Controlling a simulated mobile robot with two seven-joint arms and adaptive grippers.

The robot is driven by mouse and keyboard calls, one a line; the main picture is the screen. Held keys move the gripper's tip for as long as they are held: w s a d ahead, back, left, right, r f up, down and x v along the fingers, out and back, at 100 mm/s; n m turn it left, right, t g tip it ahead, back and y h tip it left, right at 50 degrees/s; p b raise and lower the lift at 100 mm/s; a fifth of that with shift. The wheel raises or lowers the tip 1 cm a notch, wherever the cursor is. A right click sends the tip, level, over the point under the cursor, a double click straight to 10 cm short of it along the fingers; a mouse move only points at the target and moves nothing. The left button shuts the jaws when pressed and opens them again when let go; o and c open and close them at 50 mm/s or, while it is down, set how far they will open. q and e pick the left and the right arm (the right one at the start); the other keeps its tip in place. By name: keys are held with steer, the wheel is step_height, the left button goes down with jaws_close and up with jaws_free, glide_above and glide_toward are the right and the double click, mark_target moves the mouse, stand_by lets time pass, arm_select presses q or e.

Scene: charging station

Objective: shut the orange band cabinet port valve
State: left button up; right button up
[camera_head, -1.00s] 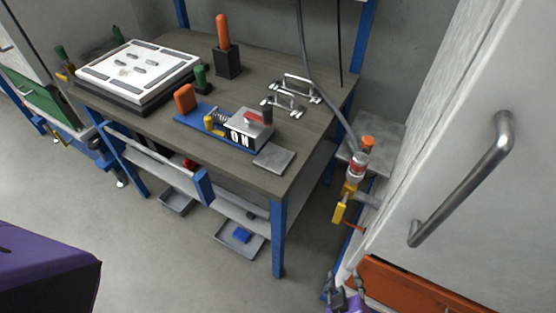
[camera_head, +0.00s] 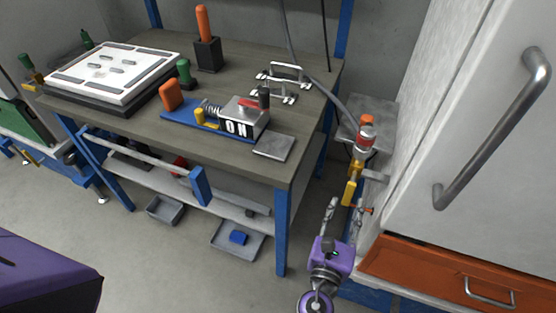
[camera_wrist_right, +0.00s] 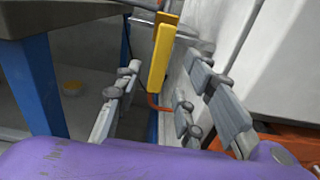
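The valve with the yellow lever (camera_head: 350,190) sits on a short pipe at the side of the white cabinet with the orange band (camera_head: 400,258). The lever points downward, and a red-and-white hose coupling with an orange ring (camera_head: 366,140) is above it. My right gripper (camera_head: 346,212) is open and empty just below the lever. In the right wrist view, the yellow lever (camera_wrist_right: 160,50) is ahead of the open fingers (camera_wrist_right: 165,85), between them and apart from both. A thin orange hook shows below the lever. My left gripper is not in view.
A workbench (camera_head: 225,165) with a blue-based fixture, a white panel and handles stands to the left. Its blue leg (camera_head: 282,230) is close to my right gripper. The cabinet wall and its large bar handle (camera_head: 495,130) bound the right side.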

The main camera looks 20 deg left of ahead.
mark_target(347, 197)
steer(key=w, duration=0.5)
steer(key=shift+w+a, duration=0.1)
steer(key=shift+w, duration=0.05)
jaws_close()
